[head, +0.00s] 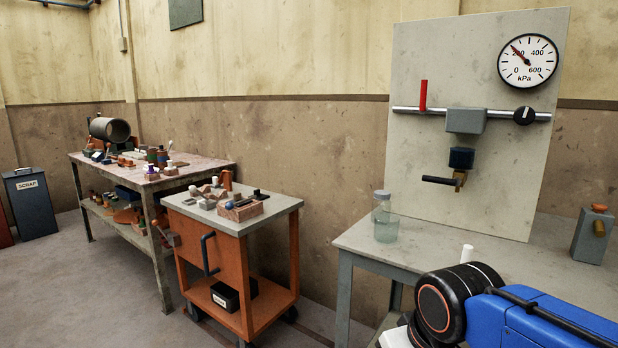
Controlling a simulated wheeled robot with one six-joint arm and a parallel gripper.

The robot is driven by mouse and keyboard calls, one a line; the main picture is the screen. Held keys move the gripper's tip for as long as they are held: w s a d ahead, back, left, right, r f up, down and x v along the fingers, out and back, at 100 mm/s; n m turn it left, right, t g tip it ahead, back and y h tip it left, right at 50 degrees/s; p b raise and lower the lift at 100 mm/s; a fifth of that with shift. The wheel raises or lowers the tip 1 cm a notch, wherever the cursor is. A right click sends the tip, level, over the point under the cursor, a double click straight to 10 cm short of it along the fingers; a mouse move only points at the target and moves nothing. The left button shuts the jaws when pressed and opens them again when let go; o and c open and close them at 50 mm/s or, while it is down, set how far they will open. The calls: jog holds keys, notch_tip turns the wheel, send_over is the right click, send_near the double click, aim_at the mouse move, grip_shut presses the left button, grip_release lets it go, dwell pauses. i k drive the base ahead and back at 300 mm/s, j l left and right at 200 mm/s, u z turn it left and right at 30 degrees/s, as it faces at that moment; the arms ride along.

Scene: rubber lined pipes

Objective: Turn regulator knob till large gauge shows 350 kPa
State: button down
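The large round gauge (528,61) is at the upper right of the grey panel (430,190). Its red needle points up and left, at about the 200 mark on a scale labelled up to 600 kPa. A black round knob (524,116) with a white pointer mark sits below the gauge, at the right part of a horizontal metal pipe (495,113). I take it to be the regulator knob. Nothing touches it. My arm reaches in at the lower right, well below the knob. My gripper cannot be made out in this view.
A glass jar (386,222) stands on the grey bench (375,240). A grey canister (593,236) stands right. An orange cart (240,275) stands left.

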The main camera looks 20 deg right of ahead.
aim_at(524, 115)
jog(key=z, duration=1.25)
